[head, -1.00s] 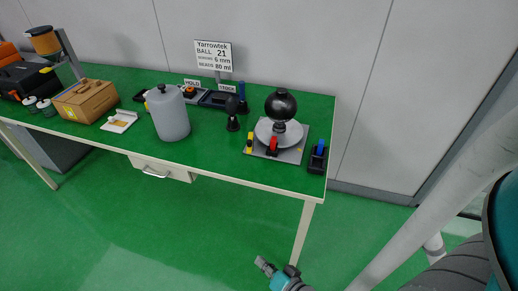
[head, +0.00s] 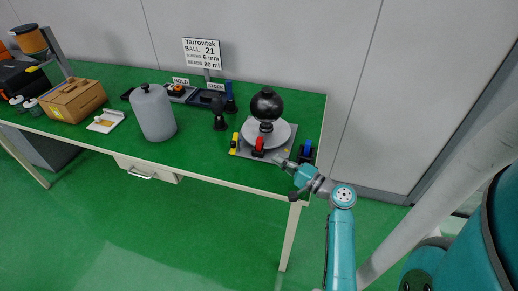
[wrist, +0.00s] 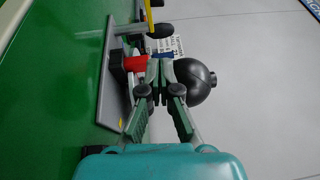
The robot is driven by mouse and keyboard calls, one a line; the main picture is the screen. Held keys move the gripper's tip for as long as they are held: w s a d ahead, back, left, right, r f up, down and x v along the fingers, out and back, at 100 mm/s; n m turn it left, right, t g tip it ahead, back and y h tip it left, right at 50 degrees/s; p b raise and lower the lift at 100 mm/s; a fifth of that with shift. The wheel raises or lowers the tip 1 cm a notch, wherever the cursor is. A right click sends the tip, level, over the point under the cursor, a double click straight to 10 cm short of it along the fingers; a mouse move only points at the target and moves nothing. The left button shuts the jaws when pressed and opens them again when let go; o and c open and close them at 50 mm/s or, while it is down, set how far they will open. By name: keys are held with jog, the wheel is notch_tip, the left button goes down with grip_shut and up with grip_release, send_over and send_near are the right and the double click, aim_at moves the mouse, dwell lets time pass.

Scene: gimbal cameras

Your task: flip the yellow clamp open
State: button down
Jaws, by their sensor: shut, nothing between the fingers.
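The yellow clamp (head: 235,141) stands at the left edge of the grey base plate (head: 247,155), and part of it shows at the top of the wrist view (wrist: 148,13). A red clamp (head: 258,147) stands at the plate's front and shows just left of my fingers in the wrist view (wrist: 135,63). A black ball (head: 266,104) sits above a round light disc (head: 283,133) on the plate. My gripper (head: 278,160) is shut and empty at the plate's front right, nearer the red clamp than the yellow one. Whether it touches anything is unclear.
A black holder with a blue part (head: 307,152) stands close to my gripper at the table's right end. A grey canister (head: 153,112) and a small black stand (head: 219,115) are left of the plate. Green tabletop (head: 198,148) is clear between canister and plate.

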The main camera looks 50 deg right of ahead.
send_near(234, 146)
jog(key=w+d, duration=0.4)
jog(key=d, duration=0.1)
jog(key=shift+r, duration=0.1)
jog(key=shift+w+a+r, duration=0.15)
jog(key=shift+w+a, duration=1.25)
jog(key=shift+w, duration=0.15)
jog(key=shift+a, duration=0.1)
jog(key=shift+w+a, duration=0.7)
jog(key=shift+a, duration=0.15)
jog(key=s, duration=1.2)
jog(key=shift+a+f, duration=0.25)
jog(key=shift+f, duration=0.15)
